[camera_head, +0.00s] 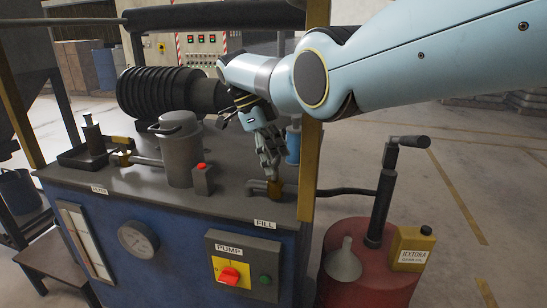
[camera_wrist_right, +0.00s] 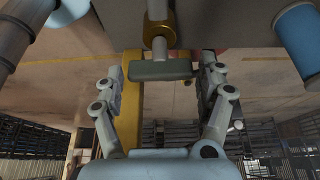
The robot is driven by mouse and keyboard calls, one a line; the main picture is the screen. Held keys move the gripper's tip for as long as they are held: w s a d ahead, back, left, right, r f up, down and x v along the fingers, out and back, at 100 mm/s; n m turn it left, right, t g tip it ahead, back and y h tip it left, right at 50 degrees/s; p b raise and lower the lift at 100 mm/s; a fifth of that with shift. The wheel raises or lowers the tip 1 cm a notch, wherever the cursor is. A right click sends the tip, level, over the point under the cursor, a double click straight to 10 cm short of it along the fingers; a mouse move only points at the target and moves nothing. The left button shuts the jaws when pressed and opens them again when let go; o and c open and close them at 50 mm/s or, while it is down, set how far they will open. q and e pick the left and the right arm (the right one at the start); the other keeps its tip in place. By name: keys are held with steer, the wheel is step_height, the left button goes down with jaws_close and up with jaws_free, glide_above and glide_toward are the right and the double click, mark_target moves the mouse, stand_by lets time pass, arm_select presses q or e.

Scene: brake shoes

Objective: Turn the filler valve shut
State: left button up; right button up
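The filler valve (camera_head: 273,188) is a small brass fitting behind the FILL label on the machine's dark top. In the right wrist view its brass body (camera_wrist_right: 158,32) shows at the top, with a stem leading to a grey bar handle (camera_wrist_right: 160,71). My right gripper (camera_head: 270,164) reaches down to the valve from above and hides its handle in the head view. In the wrist view its two fingers stand apart on either side of the bar handle, with narrow gaps visible. My left gripper is not in view.
A grey cylindrical pot (camera_head: 181,155) and a small box with a red button (camera_head: 202,180) stand left of the valve. A yellow post (camera_head: 310,160) rises close by on the right. A red drum (camera_head: 370,275) carries a hand pump, funnel and yellow oil can (camera_head: 411,249).

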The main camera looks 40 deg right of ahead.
steer(key=shift+o, duration=1.1)
steer(key=v, duration=0.7)
steer(key=shift+r, duration=0.2)
steer(key=shift+w, duration=0.1)
